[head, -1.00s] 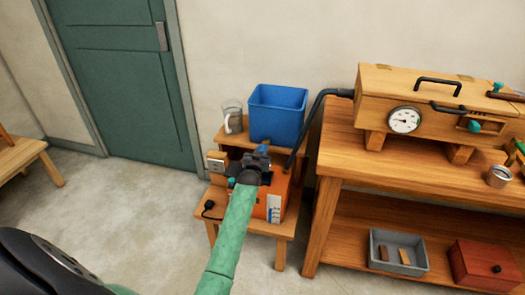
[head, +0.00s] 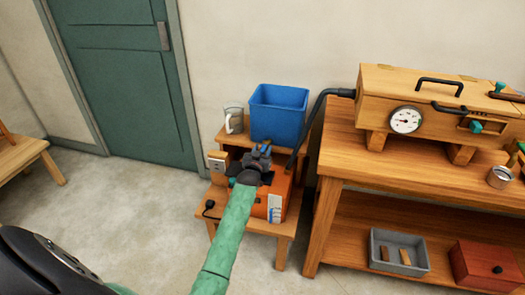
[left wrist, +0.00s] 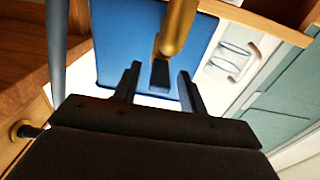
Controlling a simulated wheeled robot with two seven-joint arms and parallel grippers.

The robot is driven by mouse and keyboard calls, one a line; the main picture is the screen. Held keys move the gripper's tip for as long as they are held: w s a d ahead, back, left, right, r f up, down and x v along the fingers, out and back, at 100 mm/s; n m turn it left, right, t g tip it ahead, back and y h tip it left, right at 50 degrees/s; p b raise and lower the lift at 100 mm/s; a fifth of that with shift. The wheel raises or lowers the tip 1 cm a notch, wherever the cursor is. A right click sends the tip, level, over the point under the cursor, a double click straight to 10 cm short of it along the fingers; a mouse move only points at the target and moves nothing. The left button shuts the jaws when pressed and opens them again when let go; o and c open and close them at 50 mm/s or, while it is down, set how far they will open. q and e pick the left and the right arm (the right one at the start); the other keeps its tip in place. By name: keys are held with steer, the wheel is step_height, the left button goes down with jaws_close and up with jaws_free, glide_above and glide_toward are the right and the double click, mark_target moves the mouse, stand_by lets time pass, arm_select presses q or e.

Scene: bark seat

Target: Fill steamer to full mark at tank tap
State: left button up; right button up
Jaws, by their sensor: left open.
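The blue tank (head: 278,113) stands on the raised step of a low wooden stand. Its brass tap (left wrist: 178,28) shows in the left wrist view, with a dark end (left wrist: 160,75) between my fingers. The steamer, an orange box (head: 284,190), sits below on the stand. A pale gauge strip with blue marks (head: 274,208) is on its front; its level is too small to read. My left gripper (head: 262,157) is open at the tap, over the steamer, and hides part of both. Contact with the tap cannot be told. My right gripper is not in view.
A clear jug (head: 233,118) stands left of the tank. A black hose (head: 309,125) runs from the steamer area to a wooden box with a dial (head: 404,120) on the bench (head: 345,150). A grey tray (head: 399,267) lies on the lower shelf.

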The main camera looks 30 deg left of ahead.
arm_select(q)
steer(key=v, duration=0.7)
steer(key=shift+s+b, duration=0.2)
steer(key=shift+b, duration=0.25)
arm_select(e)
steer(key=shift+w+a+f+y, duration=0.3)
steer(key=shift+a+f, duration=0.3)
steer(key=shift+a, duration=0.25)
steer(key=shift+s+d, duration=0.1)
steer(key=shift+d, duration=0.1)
